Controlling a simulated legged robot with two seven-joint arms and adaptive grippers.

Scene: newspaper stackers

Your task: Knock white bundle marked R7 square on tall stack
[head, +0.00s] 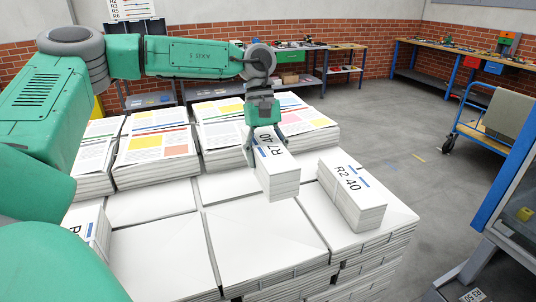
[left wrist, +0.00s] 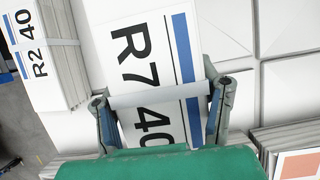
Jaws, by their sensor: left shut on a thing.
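The white bundle marked R7 40 (head: 280,178) hangs from my left gripper (head: 264,136), whose fingers close across its sides. It also shows in the left wrist view (left wrist: 136,58), between the two fingers of the left gripper (left wrist: 160,106). In the head view its lower end is over the white stacks (head: 262,237); I cannot tell whether it touches them. A white bundle marked R2 40 (head: 352,193) lies on the right stack, to the right of R7, and shows in the left wrist view (left wrist: 48,52). My right gripper is not in view.
Printed newspaper stacks (head: 157,146) stand behind the white ones. Another marked bundle (head: 91,232) lies at the left. A cart with blue rails (head: 493,118) stands at the right. Workbenches line the brick wall. The grey floor (head: 440,190) right of the stacks is mostly free.

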